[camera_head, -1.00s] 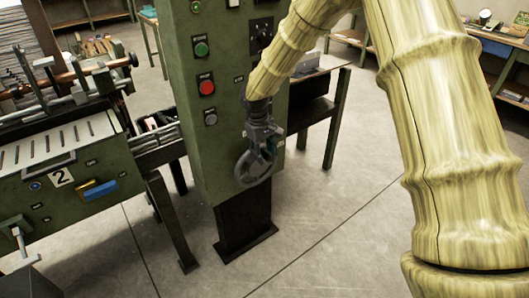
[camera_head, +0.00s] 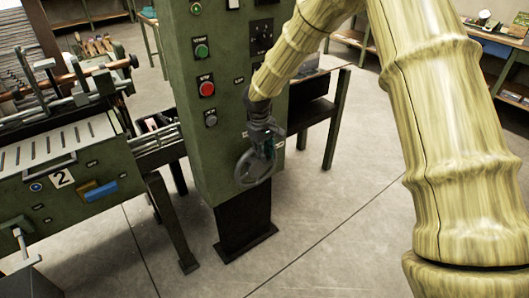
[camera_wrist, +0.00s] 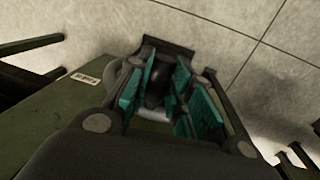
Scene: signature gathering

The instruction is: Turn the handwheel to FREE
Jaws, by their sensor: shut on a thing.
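The handwheel (camera_head: 240,170) is a grey ring on the lower part of the green control column (camera_head: 212,135). My gripper (camera_head: 266,150) is at the wheel's upper right side and is shut on its dark handle. In the wrist view my gripper (camera_wrist: 170,95) shows teal finger pads on both sides of the dark handle (camera_wrist: 156,88), with part of the grey wheel (camera_wrist: 122,72) behind. A small white label (camera_wrist: 85,79) sits on the green panel beside the wheel, too blurred to read. The FREE mark cannot be made out.
Green, red and grey buttons (camera_head: 206,88) sit above the wheel on the column. A green machine marked 2 (camera_head: 62,177) stands at left. A dark-topped table (camera_head: 325,105) stands behind the column. The floor at right (camera_head: 330,230) is clear.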

